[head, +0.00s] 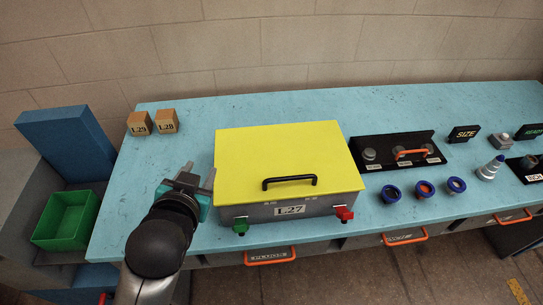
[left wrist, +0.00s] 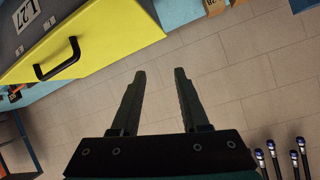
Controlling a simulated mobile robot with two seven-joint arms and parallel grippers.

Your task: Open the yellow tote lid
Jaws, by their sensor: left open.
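The yellow tote lid (head: 283,155) lies flat and closed on the grey tote (head: 265,214), which is labelled L27. A black handle (head: 289,182) stands on the lid near its front edge. The lid (left wrist: 110,48) and its handle (left wrist: 57,59) also show at the upper left of the left wrist view. My left gripper (head: 199,177) is just left of the tote, apart from the lid and handle. Its two fingers (left wrist: 155,100) are open with nothing between them. My right gripper is not in view.
A green connector (head: 240,227) and a red connector (head: 344,213) stick out of the tote's front. Wooden blocks (head: 153,122) stand behind left. A green bin (head: 66,220) is at far left.

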